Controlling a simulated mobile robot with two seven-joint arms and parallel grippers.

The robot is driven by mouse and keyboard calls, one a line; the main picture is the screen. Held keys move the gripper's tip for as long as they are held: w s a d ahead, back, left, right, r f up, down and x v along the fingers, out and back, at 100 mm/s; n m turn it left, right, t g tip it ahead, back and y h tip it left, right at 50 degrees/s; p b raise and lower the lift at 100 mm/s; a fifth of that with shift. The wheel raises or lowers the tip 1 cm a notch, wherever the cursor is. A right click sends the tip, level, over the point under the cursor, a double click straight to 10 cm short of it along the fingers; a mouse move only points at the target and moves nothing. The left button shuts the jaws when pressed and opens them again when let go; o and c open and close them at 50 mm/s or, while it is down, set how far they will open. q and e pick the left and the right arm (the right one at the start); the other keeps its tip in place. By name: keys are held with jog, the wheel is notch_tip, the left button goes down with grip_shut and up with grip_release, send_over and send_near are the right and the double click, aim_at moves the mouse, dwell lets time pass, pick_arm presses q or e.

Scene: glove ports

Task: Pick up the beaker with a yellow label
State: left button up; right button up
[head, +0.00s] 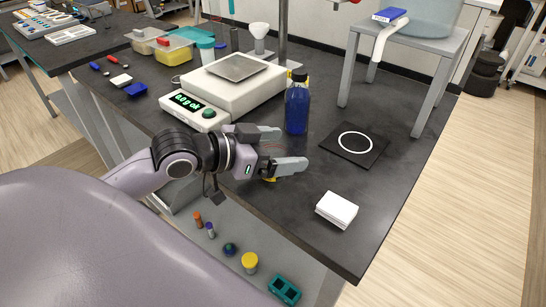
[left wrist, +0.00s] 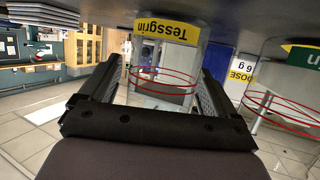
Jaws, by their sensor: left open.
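The clear beaker with a yellow label (left wrist: 165,62) shows upside down in the left wrist view, between my two fingers. Its label reads "Tessgrin" and red rings run around its wall. My left gripper (head: 285,149) is open over the dark bench near its front edge, with its fingers on either side of the beaker. I cannot tell whether they touch the glass. In the head view the beaker is mostly hidden; a bit of yellow shows below the lower finger. A second clear vessel with a green label (left wrist: 303,57) stands to the right in the left wrist view. My right gripper is out of view.
A blue bottle (head: 297,108) stands just beyond my left gripper. A white balance (head: 226,88) stands behind it. A black mat with a white ring (head: 341,152) and a white stack (head: 337,209) lie to the right. A grey stand (head: 425,44) is at the back right.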

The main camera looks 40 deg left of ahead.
pick_arm(q)
jog(key=shift+w+d, duration=0.1)
jog(key=c, duration=1.1)
jog(key=shift+o, duration=0.2)
